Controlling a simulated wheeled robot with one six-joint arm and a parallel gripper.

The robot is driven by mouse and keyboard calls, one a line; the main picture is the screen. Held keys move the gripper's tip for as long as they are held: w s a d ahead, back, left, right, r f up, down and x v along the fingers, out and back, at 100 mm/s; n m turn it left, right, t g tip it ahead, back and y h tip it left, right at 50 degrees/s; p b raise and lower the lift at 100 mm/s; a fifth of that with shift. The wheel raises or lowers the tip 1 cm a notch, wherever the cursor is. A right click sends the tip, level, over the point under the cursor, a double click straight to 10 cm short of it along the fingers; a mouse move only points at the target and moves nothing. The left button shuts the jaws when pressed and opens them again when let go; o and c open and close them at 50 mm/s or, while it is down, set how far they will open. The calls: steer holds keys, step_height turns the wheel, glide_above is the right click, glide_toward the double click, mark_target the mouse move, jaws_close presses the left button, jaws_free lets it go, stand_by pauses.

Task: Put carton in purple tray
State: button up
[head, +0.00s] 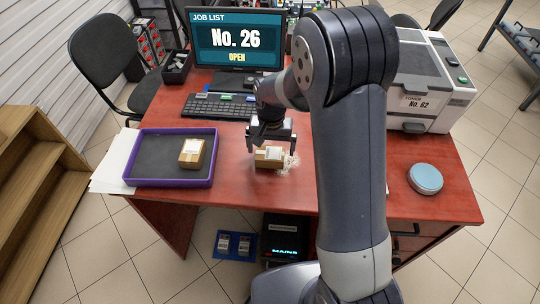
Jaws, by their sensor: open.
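A small tan carton (266,158) with a pale label sits on the red-brown desk, left of my arm. My gripper (271,147) is open and points down just over it, one finger near each side; I cannot tell whether the fingers touch it. The purple tray (152,183) lies at the desk's left front, with a dark grey floor. Another tan carton (191,153) with a white label sits inside the tray on its right side. The tray's left and middle are bare.
A crumpled whitish piece (291,162) lies right beside the desk carton. A keyboard (218,107) and monitor (238,40) stand behind, a printer (430,85) at the back right. A round blue-lidded tin (425,179) is at right. Desk between carton and tray is clear.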

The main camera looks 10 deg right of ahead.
mark_target(270, 153)
step_height(270, 153, down, 3)
steer(key=shift+a+f, duration=0.1)
steer(key=shift+a, duration=0.05)
steer(key=c, duration=1.1)
